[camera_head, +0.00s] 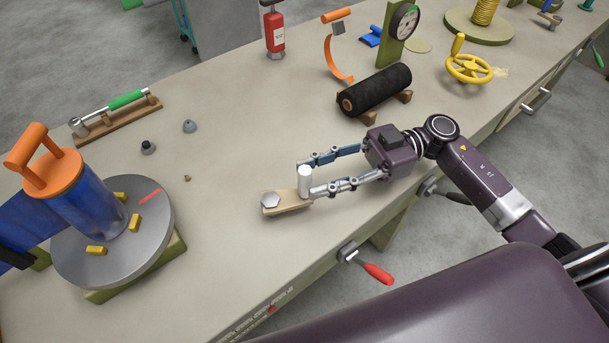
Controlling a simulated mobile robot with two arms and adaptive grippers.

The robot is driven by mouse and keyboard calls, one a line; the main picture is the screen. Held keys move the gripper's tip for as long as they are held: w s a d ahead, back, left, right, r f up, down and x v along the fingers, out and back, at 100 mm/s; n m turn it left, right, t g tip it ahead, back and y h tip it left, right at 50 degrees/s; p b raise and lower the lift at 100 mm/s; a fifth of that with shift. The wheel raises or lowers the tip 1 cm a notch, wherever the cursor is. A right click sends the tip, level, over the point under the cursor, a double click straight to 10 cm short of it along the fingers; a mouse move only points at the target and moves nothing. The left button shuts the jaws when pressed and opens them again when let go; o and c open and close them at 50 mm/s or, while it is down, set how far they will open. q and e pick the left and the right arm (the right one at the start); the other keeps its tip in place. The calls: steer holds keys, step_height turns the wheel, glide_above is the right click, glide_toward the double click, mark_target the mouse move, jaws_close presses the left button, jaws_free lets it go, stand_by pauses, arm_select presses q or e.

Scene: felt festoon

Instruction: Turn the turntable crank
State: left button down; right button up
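The turntable (75,262) is a grey disc with a red mark and several yellow blocks, on a green base at the left. My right gripper (307,177) reaches in from the right with its two fingers apart. The far fingertip is just behind the white handle and the near one just right of it; I cannot tell whether either touches. My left gripper is not in view.
A blue cylinder with an orange handle (58,172) stands over the turntable. A green-handled tool (127,99) lies on a wooden rack. A black roll (375,90) and a yellow handwheel (469,69) are farther back. A red-handled vise lever (377,273) sticks out at the front edge.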

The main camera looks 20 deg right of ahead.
steer(key=shift+a, duration=1.3)
jaws_close()
